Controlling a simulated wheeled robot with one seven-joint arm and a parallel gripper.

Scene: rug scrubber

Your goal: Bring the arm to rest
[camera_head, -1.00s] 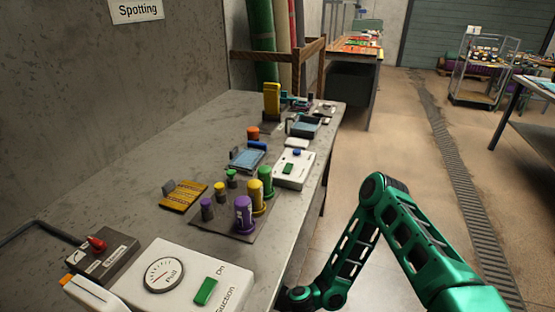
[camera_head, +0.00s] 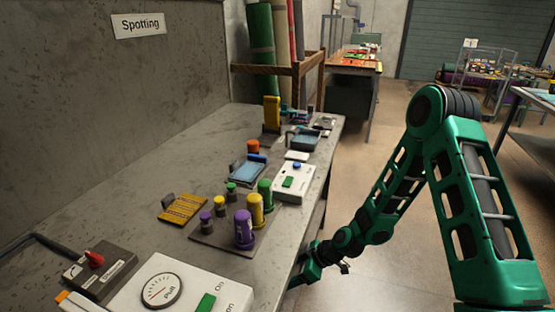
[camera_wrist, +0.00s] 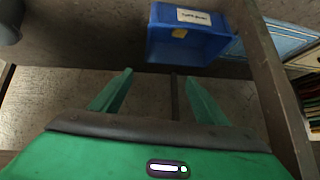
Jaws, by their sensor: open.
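My green arm is raised and bent at the right of the head view, with its elbow high. Its forearm slopes down left to my gripper (camera_head: 303,272), which is at the front edge of the grey bench (camera_head: 200,148), partly hidden by that edge. In the wrist view my gripper (camera_wrist: 158,85) has its two green fingers apart, with nothing between them. A blue bin (camera_wrist: 185,42) with a white label lies beyond the fingertips. I cannot tell whether the gripper touches the bench.
Purple, yellow and green bottles (camera_head: 244,230), a white suction box (camera_head: 168,285) and a white switch box (camera_head: 294,182) stand on the bench. A dark post (camera_wrist: 270,80) runs close right of the gripper in the wrist view. Open floor (camera_head: 405,110) lies beyond the arm.

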